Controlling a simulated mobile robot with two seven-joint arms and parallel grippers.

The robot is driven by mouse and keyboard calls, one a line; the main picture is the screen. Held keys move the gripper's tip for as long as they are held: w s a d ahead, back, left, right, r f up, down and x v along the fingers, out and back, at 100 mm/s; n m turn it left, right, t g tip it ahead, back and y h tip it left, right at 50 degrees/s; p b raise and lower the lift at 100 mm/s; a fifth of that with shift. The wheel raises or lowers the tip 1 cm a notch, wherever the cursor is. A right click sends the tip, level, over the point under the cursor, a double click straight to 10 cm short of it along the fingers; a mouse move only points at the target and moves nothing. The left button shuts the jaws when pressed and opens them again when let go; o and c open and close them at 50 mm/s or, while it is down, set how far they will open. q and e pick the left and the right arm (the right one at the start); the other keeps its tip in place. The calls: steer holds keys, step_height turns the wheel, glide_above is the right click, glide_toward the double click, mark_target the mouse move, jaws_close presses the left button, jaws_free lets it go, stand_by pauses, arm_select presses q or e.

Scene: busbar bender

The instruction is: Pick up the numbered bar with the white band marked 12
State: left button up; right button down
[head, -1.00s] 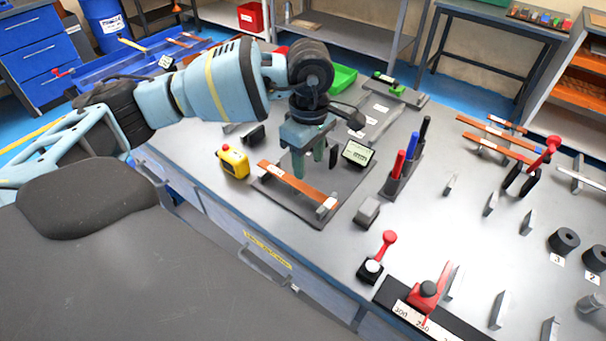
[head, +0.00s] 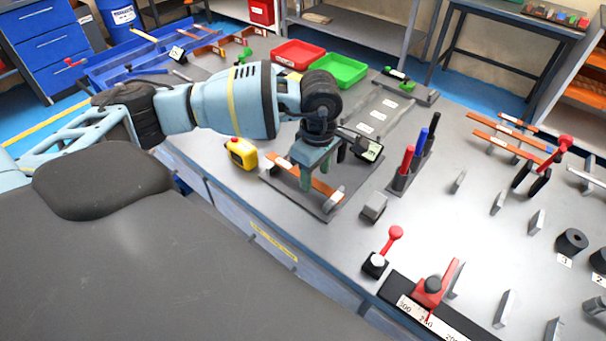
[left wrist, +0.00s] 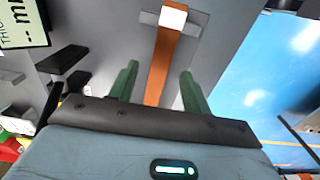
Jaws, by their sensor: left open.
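A copper-coloured bar (head: 325,189) lies on a dark plate on the bench, below my left gripper (head: 322,170). It also shows in the left wrist view (left wrist: 161,62), with a white band (left wrist: 173,16) near its far end, over a grey support. I cannot read a number on this band. My left gripper is open and empty. In the left wrist view its two green fingers (left wrist: 157,80) are apart, one on each side of the bar's line. Whether they reach down to the bar's height is unclear. My right gripper is not in view.
A small display (head: 368,149) and a yellow box (head: 242,153) stand near the gripper. A holder with red, blue and black pens (head: 405,175) is to the right. More copper bars (head: 510,137) sit on a rack farther right. Red (head: 298,54) and green (head: 340,70) trays lie behind.

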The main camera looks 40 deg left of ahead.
arm_select(q)
steer(key=shift+f, duration=0.5)
jaws_close()
steer(key=shift+r, duration=0.15)
step_height(320, 180, up, 4)
steer(key=shift+f, duration=0.25)
steer(key=s+d+r+b, duration=0.1)
steer(key=s+d, duration=0.9)
steer(key=s, duration=0.2)
steer(key=shift+d+r, duration=0.15)
steer(key=shift+d, duration=0.2)
